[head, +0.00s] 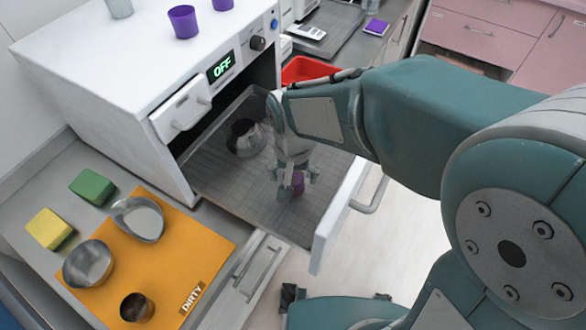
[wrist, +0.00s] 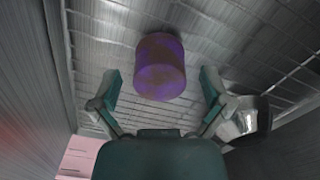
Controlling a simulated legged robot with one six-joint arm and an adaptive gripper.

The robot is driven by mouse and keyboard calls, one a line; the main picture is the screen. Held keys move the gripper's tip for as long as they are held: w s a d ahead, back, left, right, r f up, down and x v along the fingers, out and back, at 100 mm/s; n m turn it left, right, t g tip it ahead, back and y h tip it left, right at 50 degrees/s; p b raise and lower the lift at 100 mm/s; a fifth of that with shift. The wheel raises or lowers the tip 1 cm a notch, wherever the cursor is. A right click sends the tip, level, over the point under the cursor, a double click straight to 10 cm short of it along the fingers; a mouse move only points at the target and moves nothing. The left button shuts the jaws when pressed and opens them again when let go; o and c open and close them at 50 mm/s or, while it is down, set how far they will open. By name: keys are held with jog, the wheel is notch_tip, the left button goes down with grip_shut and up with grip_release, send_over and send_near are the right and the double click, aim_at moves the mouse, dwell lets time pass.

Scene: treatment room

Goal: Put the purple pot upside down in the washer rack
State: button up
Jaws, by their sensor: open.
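A purple pot (head: 298,184) is in the wire washer rack (head: 225,185), toward its front right. In the wrist view the purple pot (wrist: 160,68) lies between the fingertips, with visible gaps on both sides. I cannot tell for certain which end of it is up. My gripper (head: 293,177) points down into the rack and is open around the pot; its two fingers (wrist: 161,83) show apart in the wrist view.
A metal bowl (head: 246,138) is in the rack behind my gripper. The white washer's (head: 110,60) door (head: 338,215) stands open on the right. Purple cups (head: 183,22) stand on top. An orange DIRTY mat (head: 205,245) holds metal bowls (head: 138,219) and a dark cup (head: 136,307).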

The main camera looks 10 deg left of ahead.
aim_at(293, 176)
notch_tip(293, 176, up, 12)
dwell(0.4)
dwell(0.4)
